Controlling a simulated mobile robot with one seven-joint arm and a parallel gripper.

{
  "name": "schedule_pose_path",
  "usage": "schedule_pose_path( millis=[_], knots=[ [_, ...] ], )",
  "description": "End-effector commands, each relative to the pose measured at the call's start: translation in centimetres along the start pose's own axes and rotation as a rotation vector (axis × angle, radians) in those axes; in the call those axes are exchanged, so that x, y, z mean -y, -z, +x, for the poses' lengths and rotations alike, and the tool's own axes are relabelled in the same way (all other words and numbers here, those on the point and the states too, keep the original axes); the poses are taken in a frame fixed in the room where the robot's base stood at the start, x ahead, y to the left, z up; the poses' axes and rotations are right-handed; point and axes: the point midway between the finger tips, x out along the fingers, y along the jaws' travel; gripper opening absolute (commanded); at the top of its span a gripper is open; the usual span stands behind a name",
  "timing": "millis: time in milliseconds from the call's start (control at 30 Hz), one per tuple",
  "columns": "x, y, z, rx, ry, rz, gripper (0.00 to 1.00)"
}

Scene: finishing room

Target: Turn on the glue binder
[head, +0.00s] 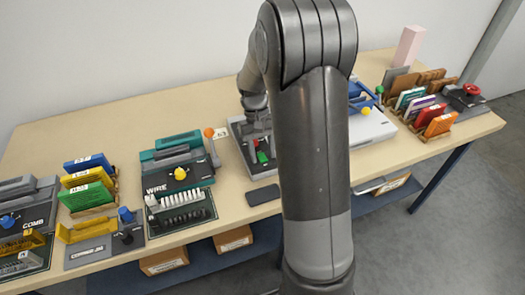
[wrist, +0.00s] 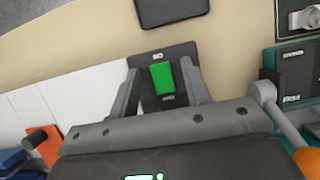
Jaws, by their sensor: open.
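The glue binder (head: 236,127) is the pale grey machine at the middle of the table, partly hidden behind my arm. In the wrist view, a green rocker switch (wrist: 162,78) sits on a dark plate (wrist: 183,55) with small markings too small to read. The green switch also shows in the head view (head: 262,157), with a bit of red beside it. My gripper (wrist: 163,73) is open, its two fingers on either side of the switch in the picture. Nothing is between the fingers but the view of the switch; I cannot tell whether they touch the plate.
An orange-knobbed lever (head: 208,133) stands close left of the binder, near my gripper in the wrist view (wrist: 308,160). The teal wire binder (head: 172,160) is farther left. A dark flat pad (head: 263,195) lies in front. Card racks (head: 435,120) and a red button (head: 472,90) are at right.

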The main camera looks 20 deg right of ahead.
Motion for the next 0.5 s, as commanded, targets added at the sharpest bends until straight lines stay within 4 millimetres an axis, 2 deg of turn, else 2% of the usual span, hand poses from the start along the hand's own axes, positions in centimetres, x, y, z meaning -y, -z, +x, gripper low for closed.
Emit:
schedule_pose_path(
  millis=[67,500],
  knots=[
    [0.00,0.00,-0.02,0.000,0.000,0.000,0.44],
    [0.00,0.00,-0.05,0.000,0.000,0.000,0.08]
  ],
)
